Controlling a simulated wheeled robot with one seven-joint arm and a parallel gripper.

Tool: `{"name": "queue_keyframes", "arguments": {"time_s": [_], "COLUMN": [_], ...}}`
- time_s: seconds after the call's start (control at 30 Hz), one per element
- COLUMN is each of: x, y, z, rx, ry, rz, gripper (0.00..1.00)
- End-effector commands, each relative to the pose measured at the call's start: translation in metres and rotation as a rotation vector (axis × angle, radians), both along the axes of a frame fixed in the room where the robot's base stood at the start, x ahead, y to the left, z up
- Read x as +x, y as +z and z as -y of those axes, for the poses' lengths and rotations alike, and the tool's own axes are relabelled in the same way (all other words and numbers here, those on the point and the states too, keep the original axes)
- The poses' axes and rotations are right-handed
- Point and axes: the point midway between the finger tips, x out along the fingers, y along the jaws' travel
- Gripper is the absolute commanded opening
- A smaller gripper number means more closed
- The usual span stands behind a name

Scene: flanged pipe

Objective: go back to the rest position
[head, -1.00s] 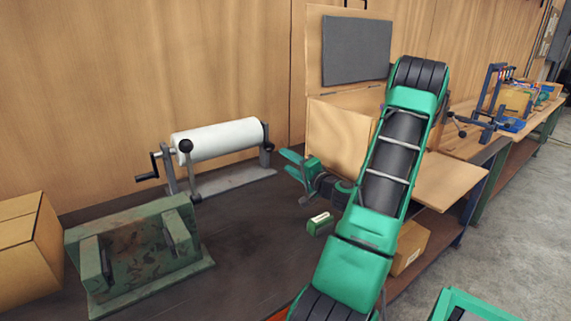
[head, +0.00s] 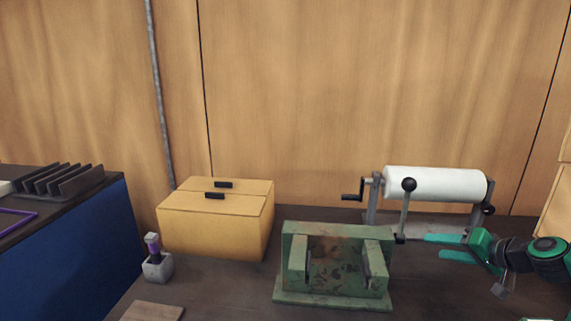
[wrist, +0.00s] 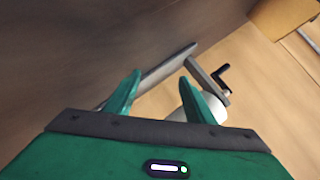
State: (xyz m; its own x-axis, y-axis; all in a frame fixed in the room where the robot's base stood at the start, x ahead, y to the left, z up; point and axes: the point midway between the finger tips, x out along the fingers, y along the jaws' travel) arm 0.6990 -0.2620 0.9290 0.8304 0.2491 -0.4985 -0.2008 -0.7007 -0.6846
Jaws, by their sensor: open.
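My gripper (head: 452,246) is at the right of the head view, with its green fingers apart and pointing left. Nothing is between them. It is in front of the roll stand's base, to the right of the green metal cradle (head: 337,229). In the wrist view the two fingers of my gripper (wrist: 160,95) are also spread and empty. Beyond them are part of the white roll and a black crank handle (wrist: 222,76). No flanged pipe can be made out in these frames.
A white roll (head: 435,184) sits on a stand with a crank at the back right. A yellow-brown box (head: 215,228) and a small grey holder (head: 157,267) stand to the left. A blue cabinet (head: 75,245) with a black rack (head: 60,182) is at far left.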

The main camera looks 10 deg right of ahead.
Motion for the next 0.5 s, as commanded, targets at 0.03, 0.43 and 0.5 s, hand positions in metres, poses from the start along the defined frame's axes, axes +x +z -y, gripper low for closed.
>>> {"name": "queue_keyframes", "arguments": {"time_s": [0.03, 0.43, 0.5], "x": [-0.004, -0.074, -0.094], "y": [0.0, 0.0, 0.003], "z": [-0.014, -0.061, -0.066], "rx": [-0.045, -0.3, -0.335], "ry": [0.047, 0.235, 0.245], "rz": [-0.044, -0.411, -0.486], "gripper": [0.49, 0.49, 0.49]}}
